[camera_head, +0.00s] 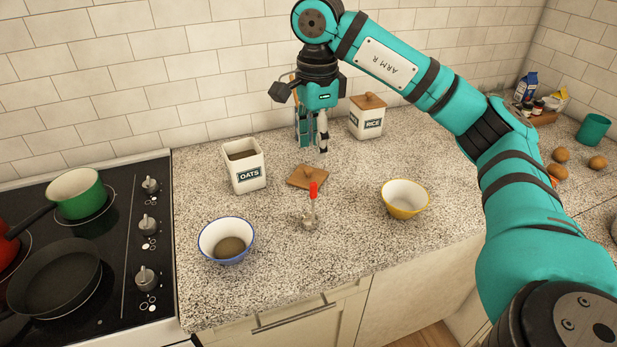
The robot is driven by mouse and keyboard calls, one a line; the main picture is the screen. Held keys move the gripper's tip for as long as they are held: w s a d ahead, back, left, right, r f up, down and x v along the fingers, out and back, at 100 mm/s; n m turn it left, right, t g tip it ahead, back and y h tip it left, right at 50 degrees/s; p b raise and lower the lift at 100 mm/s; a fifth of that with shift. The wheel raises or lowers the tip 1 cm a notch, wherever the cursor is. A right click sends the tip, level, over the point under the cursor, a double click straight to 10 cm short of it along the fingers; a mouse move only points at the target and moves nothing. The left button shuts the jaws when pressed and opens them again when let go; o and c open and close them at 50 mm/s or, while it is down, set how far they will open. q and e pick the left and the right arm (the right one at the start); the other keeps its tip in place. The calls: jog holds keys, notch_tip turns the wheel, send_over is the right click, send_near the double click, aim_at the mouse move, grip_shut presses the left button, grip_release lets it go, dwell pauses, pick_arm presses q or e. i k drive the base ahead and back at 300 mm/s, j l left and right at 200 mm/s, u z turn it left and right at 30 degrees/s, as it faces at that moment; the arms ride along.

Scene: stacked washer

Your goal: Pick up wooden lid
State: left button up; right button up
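A square wooden lid (307,176) with a small knob lies flat on the granite counter, just right of the open white OATS canister (244,172). My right gripper (315,148) points down above the counter, behind the lid and apart from it. Its fingers look parted with nothing between them, though a teal holder behind partly blends with them. A second wooden lid (369,101) sits on the white RICE canister (367,122) to the right of the gripper. My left gripper is not in view.
A blue-rimmed bowl (226,240) is front left and a yellow bowl (405,198) is right. The stove (110,235) with pans is at left. The tiled wall closes the back.

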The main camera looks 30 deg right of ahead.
aim_at(303, 175)
jog(key=i+l+u, duration=0.15)
jog(key=l, duration=0.35)
jog(key=l+u, duration=0.1)
jog(key=l, duration=0.35)
jog(key=i+l+u, duration=0.15)
jog(key=l, duration=0.4)
